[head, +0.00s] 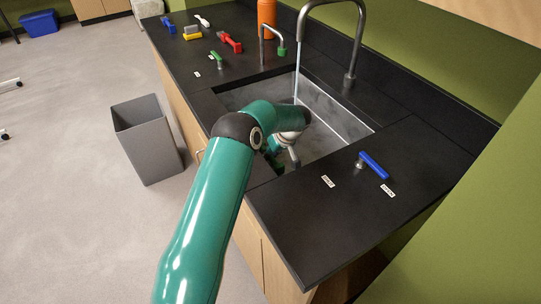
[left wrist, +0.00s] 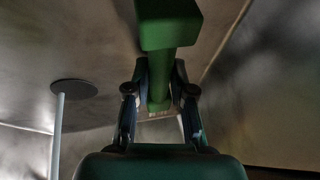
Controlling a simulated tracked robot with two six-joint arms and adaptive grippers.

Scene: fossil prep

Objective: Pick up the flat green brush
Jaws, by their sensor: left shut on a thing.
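My left arm (head: 210,220) reaches over the front edge of the sink, and its wrist is down inside the basin. In the left wrist view my left gripper (left wrist: 160,92) is shut on the green brush, with a finger on each side of its narrow handle (left wrist: 159,98). The brush's wider green block (left wrist: 168,24) sticks out past the fingers. In the head view my arm hides most of the gripper and brush. My right gripper is not in view.
Water runs from the tall tap (head: 352,45) into the grey sink basin (head: 345,122); the drain (left wrist: 74,88) is left of the brush. Red (head: 230,42) and yellow (head: 192,35) items lie at the far end.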

